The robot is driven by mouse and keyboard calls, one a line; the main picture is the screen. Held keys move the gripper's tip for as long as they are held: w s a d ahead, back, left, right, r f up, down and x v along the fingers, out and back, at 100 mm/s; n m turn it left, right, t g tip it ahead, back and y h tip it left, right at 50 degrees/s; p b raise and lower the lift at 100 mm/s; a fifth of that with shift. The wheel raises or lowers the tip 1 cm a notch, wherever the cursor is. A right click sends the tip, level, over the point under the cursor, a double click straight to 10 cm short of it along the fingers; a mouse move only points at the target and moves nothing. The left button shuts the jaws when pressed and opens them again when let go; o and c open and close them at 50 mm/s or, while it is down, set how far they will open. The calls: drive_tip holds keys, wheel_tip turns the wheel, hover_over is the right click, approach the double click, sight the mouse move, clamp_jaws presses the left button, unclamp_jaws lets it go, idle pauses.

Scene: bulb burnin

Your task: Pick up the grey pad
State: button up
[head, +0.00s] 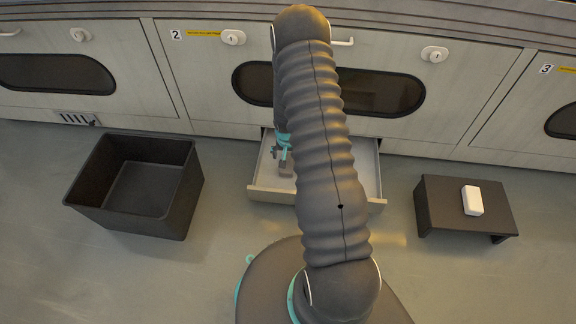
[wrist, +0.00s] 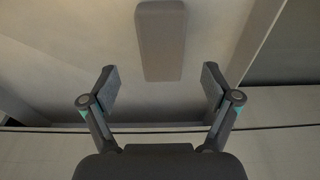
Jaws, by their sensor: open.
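The grey pad (wrist: 160,42) is a plain oblong block in the wrist view, lying on a pale surface that looks like the floor of the open drawer (head: 259,184). My gripper (wrist: 160,80) is open, with its fingers wide apart and nothing between the tips. The pad lies ahead of the fingertips, roughly centred between them, and its near end is close to the level of the tips. In the head view my gripper (head: 284,153) is over the left part of the drawer. My arm hides the drawer's middle, and I cannot clearly make out the pad there.
A dark open bin (head: 180,200) stands left of the drawer. A low dark table (head: 447,205) with a white block (head: 472,200) stands to the right. Cabinets with dark oval windows line the back. Clear floor lies between bin and drawer.

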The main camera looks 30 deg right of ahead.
sight(288, 164)
drive_tip(key=shift+w+d+f+b, duration=0.1)
drive_tip(key=shift+w+f+b, duration=0.05)
drive_tip(key=shift+f, duration=0.8)
drive_tip(key=shift+w+f+b, duration=0.15)
drive_tip(key=shift+f+b, duration=0.05)
drive_tip(key=shift+f, duration=0.75)
drive_tip(key=shift+w+d+f+b, duration=0.1)
drive_tip(key=shift+w+f+b, duration=0.05)
drive_tip(key=shift+f, duration=0.8)
drive_tip(key=c, duration=1.3)
drive_tip(key=shift+o, duration=0.2)
drive_tip(key=shift+r, duration=0.1)
